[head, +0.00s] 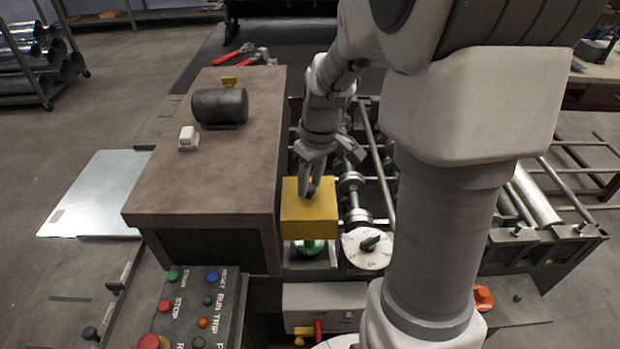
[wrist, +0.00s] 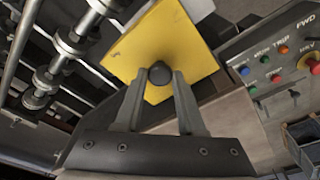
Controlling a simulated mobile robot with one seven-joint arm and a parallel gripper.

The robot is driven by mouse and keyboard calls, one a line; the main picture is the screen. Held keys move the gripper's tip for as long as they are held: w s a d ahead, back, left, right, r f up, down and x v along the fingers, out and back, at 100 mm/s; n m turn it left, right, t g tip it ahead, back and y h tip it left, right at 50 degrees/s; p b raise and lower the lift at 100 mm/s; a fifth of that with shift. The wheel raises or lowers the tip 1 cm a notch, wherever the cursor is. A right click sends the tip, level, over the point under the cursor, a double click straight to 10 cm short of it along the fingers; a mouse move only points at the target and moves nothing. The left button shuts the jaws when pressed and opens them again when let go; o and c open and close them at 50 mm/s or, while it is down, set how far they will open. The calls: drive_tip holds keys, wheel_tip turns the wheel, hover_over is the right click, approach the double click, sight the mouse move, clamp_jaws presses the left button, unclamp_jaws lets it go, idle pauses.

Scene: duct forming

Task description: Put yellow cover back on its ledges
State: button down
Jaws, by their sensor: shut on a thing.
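The yellow cover (head: 309,217) is a box-like piece in the middle of the head view, just right of the brown machine housing. My gripper (head: 311,190) is above it, pointing down at its top. In the wrist view the cover's yellow top (wrist: 185,45) shows with a dark round knob (wrist: 158,86) on it. The fingers of my gripper (wrist: 158,84) are shut on this knob from both sides. A green round part (head: 309,247) shows below the cover's front edge. The ledges are hidden, and I cannot tell whether the cover touches them.
The brown housing (head: 210,150) stands close on the left, with a dark motor (head: 220,106) on top. Shafts with rollers (head: 352,185) and a white dial (head: 367,248) are close on the right. A button panel (head: 200,305) is at the front left. A metal sheet (head: 95,195) lies far left.

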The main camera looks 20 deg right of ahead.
sight(312, 198)
drive_tip(key=shift+f+b, duration=2.9)
drive_tip(key=shift+f, duration=1)
drive_tip(key=shift+f, duration=0.2)
drive_tip(key=shift+f+b, duration=0.45)
drive_tip(key=shift+b, duration=0.2)
drive_tip(key=shift+f, duration=0.1)
drive_tip(key=shift+f+b, duration=0.5)
drive_tip(key=shift+b, duration=0.05)
unclamp_jaws()
drive_tip(key=shift+s, duration=0.1)
